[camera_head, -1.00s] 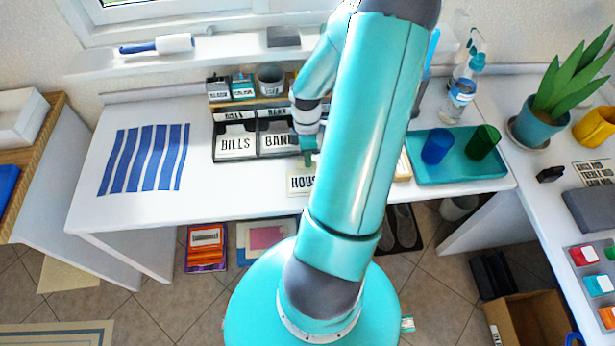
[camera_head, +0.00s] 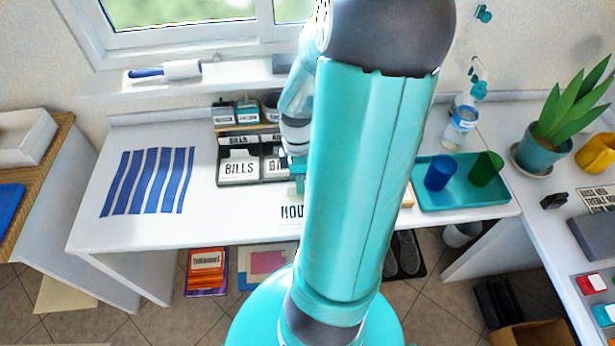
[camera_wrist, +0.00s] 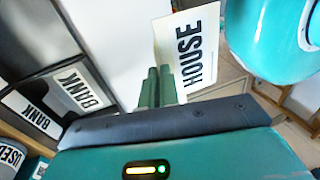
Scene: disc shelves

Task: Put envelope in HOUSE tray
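The envelope, a pale card with HOUSE in black letters (camera_head: 291,213), is near the front edge of the white desk, partly hidden by my arm. In the wrist view the envelope (camera_wrist: 203,42) stands out past my green fingers, which are close together on its edge. My gripper (camera_head: 298,178) is shut on it, in front of the dark trays. The BILLS tray (camera_head: 238,181) and the partly covered BANK tray (camera_head: 275,178) show to the left of my arm. The BANK tray also shows in the wrist view (camera_wrist: 62,75). No HOUSE tray is visible; my arm hides the area to the right.
A blue-striped mat (camera_head: 148,181) lies on the left of the desk. A teal tray (camera_head: 470,202) holding a blue cup (camera_head: 439,172) and a green cup (camera_head: 486,169) is on the right. A bottle (camera_head: 460,128) stands behind it. The desk between mat and trays is clear.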

